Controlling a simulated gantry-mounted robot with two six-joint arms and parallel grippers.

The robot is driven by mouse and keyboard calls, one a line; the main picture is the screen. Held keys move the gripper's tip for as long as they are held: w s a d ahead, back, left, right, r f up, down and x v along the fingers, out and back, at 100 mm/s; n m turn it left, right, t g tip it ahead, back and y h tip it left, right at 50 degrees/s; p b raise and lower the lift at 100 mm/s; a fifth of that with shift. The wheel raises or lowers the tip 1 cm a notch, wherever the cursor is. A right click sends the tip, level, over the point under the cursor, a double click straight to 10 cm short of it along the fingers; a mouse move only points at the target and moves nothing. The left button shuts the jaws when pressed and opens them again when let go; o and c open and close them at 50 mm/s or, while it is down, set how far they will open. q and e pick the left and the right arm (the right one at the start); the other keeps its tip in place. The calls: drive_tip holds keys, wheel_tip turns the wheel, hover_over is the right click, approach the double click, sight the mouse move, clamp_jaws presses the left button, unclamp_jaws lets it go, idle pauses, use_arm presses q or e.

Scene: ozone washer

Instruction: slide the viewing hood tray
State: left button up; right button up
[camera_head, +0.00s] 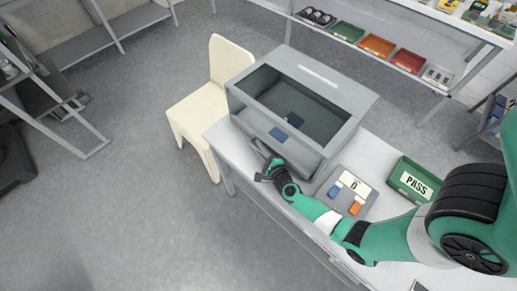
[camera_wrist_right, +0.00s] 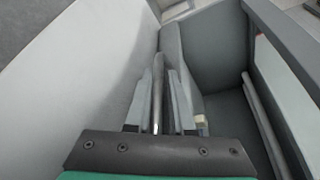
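The grey viewing hood (camera_head: 345,103) stands on the bench, its top open. Its tray (camera_head: 258,118) shows inside, with a small dark blue block (camera_head: 294,119) and another blue piece (camera_head: 278,135) towards the front. My right gripper (camera_head: 264,168) is at the hood's front side, by the tray's handle. In the right wrist view, the handle bar (camera_wrist_right: 158,90) stands between the two finger pads, which lie close on both sides of it. The gripper appears shut on the bar. The contact itself is partly hidden. My left gripper is not in view.
A panel (camera_head: 341,205) with a card, a blue piece and an orange piece lies beside the hood. A green PASS bin (camera_head: 397,172) is further right. A cream chair (camera_head: 203,106) stands close behind the bench at left. The floor at lower left is clear.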

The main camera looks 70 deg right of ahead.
drive_tip(key=shift+s, duration=0.1)
idle(0.3)
drive_tip(key=p+v, duration=0.3)
drive_tip(key=v, duration=0.8)
drive_tip(key=shift+s+a, duration=0.15)
drive_tip(key=shift+a, duration=0.05)
